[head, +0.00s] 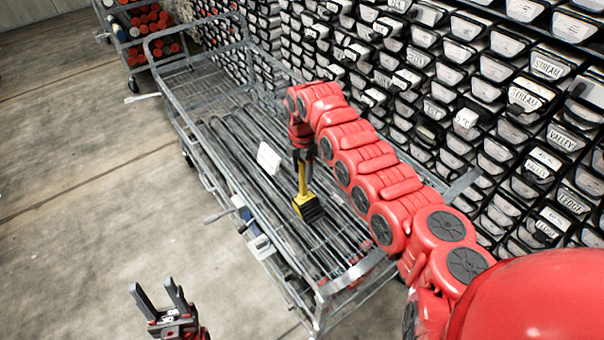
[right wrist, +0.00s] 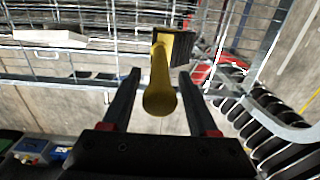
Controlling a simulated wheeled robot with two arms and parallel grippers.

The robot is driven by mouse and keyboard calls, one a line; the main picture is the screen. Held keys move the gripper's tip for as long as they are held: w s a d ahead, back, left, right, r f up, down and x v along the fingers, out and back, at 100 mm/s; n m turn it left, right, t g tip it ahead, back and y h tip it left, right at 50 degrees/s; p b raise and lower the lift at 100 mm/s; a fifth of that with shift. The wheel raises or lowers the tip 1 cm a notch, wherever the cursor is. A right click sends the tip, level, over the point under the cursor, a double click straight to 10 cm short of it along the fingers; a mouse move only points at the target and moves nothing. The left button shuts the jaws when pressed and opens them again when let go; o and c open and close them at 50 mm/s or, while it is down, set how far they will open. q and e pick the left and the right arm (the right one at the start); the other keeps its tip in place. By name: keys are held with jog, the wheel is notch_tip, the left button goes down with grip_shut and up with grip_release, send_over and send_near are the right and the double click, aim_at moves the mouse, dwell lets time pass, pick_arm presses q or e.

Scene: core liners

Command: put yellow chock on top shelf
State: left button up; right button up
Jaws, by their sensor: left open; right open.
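The yellow chock (head: 309,207) has a black ribbed wedge and an upright yellow handle. In the head view it shows at the lower middle of the wire cart (head: 322,291), over the long grey bars. I cannot tell exactly which level it rests on. My right gripper (head: 302,166) points down at the top of the handle. In the right wrist view, the chock (right wrist: 162,70) has its handle end between the fingers of the right gripper (right wrist: 160,80), with gaps at both sides. My left gripper (head: 160,296) is open and empty, away from the cart over the floor.
A white card or box (head: 268,158) stands on the cart left of the chock. A wall rack of labelled black bins (head: 520,98) lines the right side. Another cart with red-ended tubes (head: 150,22) is at the back left. The concrete floor (head: 85,180) at left is clear.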

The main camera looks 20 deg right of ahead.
notch_tip(320, 180, up, 10)
jog(key=b, duration=0.4)
jog(key=shift+w+a, duration=0.1)
jog(key=shift+r, duration=0.35)
